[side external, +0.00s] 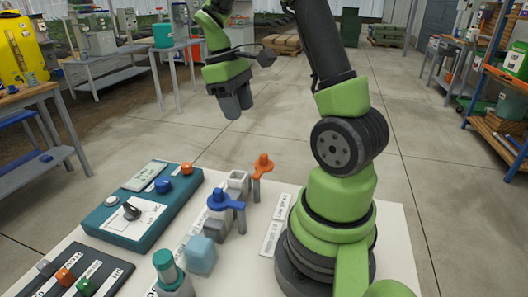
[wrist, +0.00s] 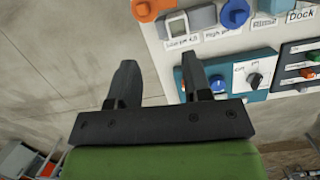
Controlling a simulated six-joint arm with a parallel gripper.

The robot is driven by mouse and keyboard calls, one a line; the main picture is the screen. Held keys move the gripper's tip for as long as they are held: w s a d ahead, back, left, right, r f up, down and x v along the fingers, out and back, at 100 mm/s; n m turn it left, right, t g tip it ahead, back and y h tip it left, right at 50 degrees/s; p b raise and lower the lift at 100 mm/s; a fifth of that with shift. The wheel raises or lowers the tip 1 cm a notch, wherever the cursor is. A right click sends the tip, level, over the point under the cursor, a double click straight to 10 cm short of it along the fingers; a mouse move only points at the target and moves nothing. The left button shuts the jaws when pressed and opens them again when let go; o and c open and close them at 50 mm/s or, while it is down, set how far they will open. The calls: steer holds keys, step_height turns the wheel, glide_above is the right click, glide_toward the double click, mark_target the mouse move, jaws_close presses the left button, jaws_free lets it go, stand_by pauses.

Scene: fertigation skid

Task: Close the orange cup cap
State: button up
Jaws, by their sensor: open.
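The orange cap (side external: 263,164) sits on a post at the back of the white table, swung to the side of a grey square cup (side external: 238,183) whose top looks open. In the wrist view the orange cap (wrist: 152,9) is at the top edge, partly cut off, with the open-topped grey cup (wrist: 178,25) to its right. My gripper (side external: 236,104) is open and empty, pointing down, high above and behind the cap and cup. In the wrist view its two fingers (wrist: 160,72) are apart with only floor and table edge between them.
A blue cap (side external: 220,199) on its own post stands nearer, by another grey cup (side external: 214,229). A teal control box (side external: 145,213) with knobs lies left of the cups. A light-blue block (side external: 201,255) stands in front. Air around my gripper is clear.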

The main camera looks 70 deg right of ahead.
mark_target(265, 155)
steer(key=shift+g+y, duration=0.3)
steer(key=shift+g, duration=0.5)
steer(key=d+x, duration=0.1)
steer(key=x, duration=0.3)
steer(key=d+x, duration=0.1)
steer(key=x, duration=0.3)
steer(key=d+x, duration=0.1)
steer(key=x, duration=0.4)
steer(key=shift+w+d+f, duration=0.1)
steer(key=shift+f, duration=0.1)
jaws_close()
